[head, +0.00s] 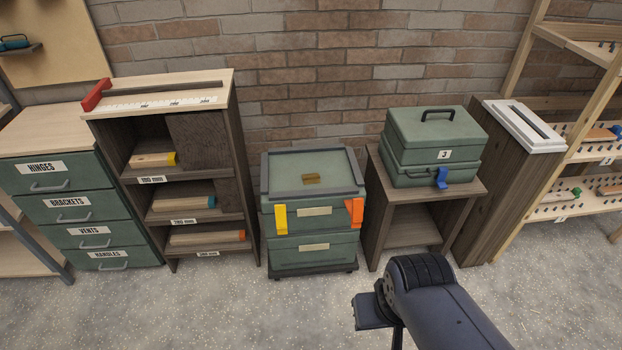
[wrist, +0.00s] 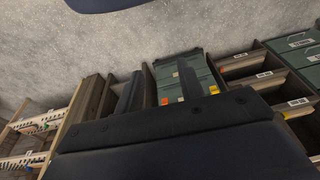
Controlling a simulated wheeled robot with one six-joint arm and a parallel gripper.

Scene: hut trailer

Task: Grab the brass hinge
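A small brass-coloured piece, which looks like the brass hinge (head: 312,179), lies on the flat lid of a green tool chest (head: 288,185) against the wall in the head view. I cannot make out the hinge in the wrist view, where the chest (wrist: 203,71) is partly behind a finger. My gripper (wrist: 159,70) shows two dark fingers standing apart with nothing between them. In the head view my arm is at the lower right, in front of and to the right of the chest; its fingers cannot be made out there.
A labelled drawer cabinet (head: 72,205) and a shelf unit (head: 244,172) stand left of the chest. To its right, a small table (head: 377,195) bears a green case (head: 437,130). The grey floor (head: 215,310) in front is clear.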

